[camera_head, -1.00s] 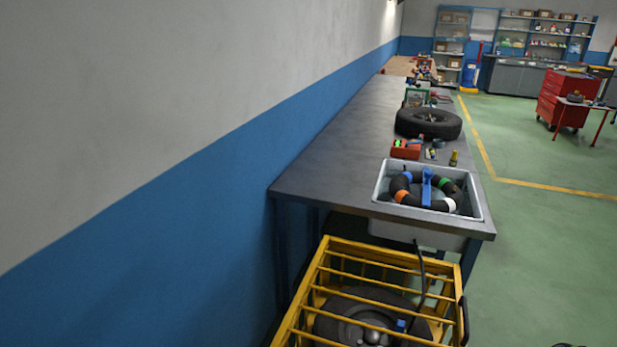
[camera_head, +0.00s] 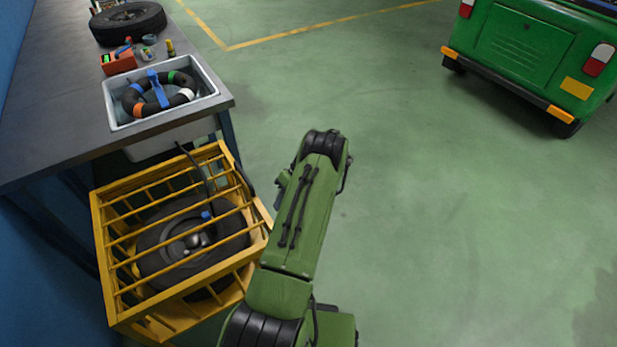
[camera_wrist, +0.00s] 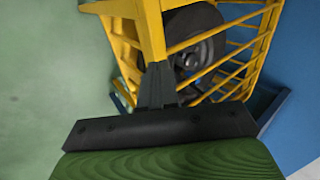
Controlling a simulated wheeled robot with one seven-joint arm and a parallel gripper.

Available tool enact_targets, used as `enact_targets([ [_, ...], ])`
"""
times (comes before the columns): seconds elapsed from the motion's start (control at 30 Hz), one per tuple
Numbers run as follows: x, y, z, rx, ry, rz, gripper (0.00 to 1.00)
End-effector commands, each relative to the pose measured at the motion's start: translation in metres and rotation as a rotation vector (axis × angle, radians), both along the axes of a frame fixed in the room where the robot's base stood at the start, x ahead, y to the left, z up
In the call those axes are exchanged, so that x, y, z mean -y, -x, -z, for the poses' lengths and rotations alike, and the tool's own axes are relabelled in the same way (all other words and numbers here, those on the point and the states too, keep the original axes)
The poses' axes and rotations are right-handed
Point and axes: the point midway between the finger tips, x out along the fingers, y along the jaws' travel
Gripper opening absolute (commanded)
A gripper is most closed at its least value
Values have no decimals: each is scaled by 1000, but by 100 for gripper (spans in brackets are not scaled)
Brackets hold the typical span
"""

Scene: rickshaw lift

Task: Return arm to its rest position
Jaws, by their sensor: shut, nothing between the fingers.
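My green arm (camera_head: 305,210) rises beside the yellow cage in the head view, bent at a dark joint at its top. The end of the arm is hidden in that view. In the wrist view my gripper (camera_wrist: 158,70) shows as dark narrow fingers, shut with nothing between them. Its tips overlap the yellow cage (camera_wrist: 150,30) in the picture; I cannot tell whether they touch it. A dark wheel (camera_wrist: 190,35) is inside the cage, behind the bars.
The yellow cage (camera_head: 110,240) stands on the floor left of my arm. Behind it is a grey workbench (camera_head: 60,125) with a sink (camera_head: 118,112) holding a dark ring. A green vehicle (camera_head: 520,50) stands far right. The green floor between is clear.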

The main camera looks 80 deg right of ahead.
Motion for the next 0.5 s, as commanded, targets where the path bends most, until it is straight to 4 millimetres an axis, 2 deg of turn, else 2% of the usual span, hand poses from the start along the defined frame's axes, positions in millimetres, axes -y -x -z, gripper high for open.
enact_targets([
  [0.03,10,19,0,-5,0,20,0],
  [0.23,36,49,-19,-2,0,17,0],
  [0.5,50,67,-30,-4,-1,12,0],
])
